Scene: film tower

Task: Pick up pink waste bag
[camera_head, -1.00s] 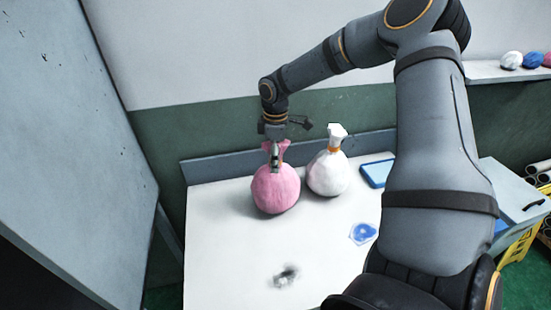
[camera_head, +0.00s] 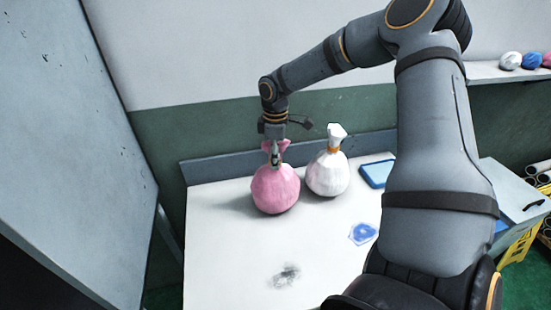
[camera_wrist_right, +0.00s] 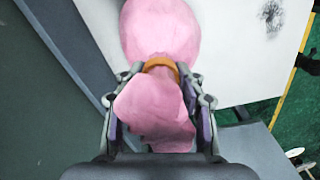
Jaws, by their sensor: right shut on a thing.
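The pink waste bag (camera_head: 275,190) stands upright on the white table (camera_head: 335,265), left of a white bag. My right gripper (camera_head: 275,160) comes down from above and is shut on the bag's gathered neck. In the right wrist view the pink bag (camera_wrist_right: 160,30) shows its round body at the top, an orange tie at the neck and its flared top between the fingers. The right gripper's fingers (camera_wrist_right: 160,100) press on both sides of the neck. In the head view the bag's base appears to rest on the table. My left gripper is not in view.
A white bag with an orange tie (camera_head: 328,174) stands close to the right of the pink one. A blue tray (camera_head: 376,174) lies behind at the right. A blue mark (camera_head: 362,234) and a dark smudge (camera_head: 284,275) are on the table. A grey panel (camera_head: 70,130) rises at the left.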

